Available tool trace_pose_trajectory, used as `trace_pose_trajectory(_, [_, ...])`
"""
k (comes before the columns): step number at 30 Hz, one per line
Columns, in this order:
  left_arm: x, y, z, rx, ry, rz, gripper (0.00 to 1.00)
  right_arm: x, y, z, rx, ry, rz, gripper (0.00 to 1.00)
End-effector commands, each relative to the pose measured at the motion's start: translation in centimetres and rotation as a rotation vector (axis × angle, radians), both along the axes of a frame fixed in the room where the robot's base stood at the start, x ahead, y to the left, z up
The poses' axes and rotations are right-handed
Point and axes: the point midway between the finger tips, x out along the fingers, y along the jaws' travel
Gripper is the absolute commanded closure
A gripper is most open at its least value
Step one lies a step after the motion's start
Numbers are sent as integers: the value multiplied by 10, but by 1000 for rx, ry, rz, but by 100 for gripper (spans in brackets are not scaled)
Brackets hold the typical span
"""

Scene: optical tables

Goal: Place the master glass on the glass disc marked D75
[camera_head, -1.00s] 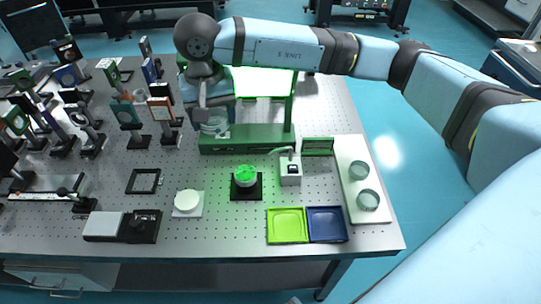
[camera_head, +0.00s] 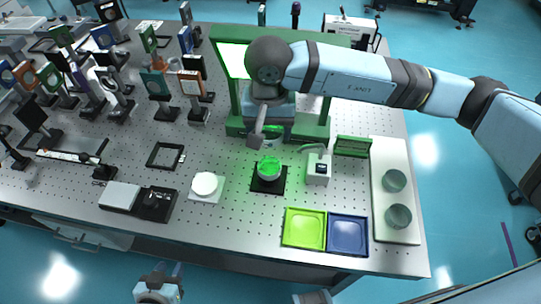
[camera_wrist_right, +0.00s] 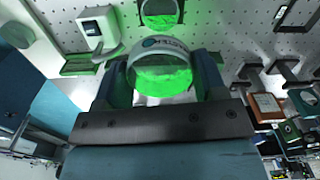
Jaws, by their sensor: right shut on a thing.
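My right gripper (camera_head: 268,138) is over the table, just behind the green-lit glass disc (camera_head: 269,167) on a black square stand. In the right wrist view my right gripper (camera_wrist_right: 165,75) is shut on the master glass (camera_wrist_right: 165,68), a round clear piece with dark lettering on its rim, glowing green. The master glass is held apart from the green-lit disc, which also shows at the top of the wrist view (camera_wrist_right: 160,14). I cannot read a D75 mark on any disc. My left gripper (camera_head: 158,290) is low at the picture's bottom edge, off the table; its jaws are unclear.
A green frame with a lit panel (camera_head: 233,60) stands behind the right gripper. A small white device (camera_head: 318,169) is right of the black stand. A white board (camera_head: 396,238) with two glass discs, green and blue trays (camera_head: 304,229), and a white disc (camera_head: 204,184) lie nearby.

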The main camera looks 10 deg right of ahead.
Motion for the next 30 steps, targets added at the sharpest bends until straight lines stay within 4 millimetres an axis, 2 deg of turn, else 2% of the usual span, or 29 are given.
trace_pose_trajectory(3, [0,0,4,1,-7,-1,63,-1,0,-31,-1,4,-1,64])
trace_pose_trajectory(7, [0,1,5,3,-8,-2,63,0,0,-54,0,2,0,64])
trace_pose_trajectory(14, [0,1,4,7,-6,-4,63,0,0,-71,1,2,0,64])
trace_pose_trajectory(21, [0,1,7,10,-7,-5,63,0,0,-104,0,1,-1,64])
trace_pose_trajectory(30, [-1,1,4,10,-6,-6,63,0,0,-109,1,0,0,64])
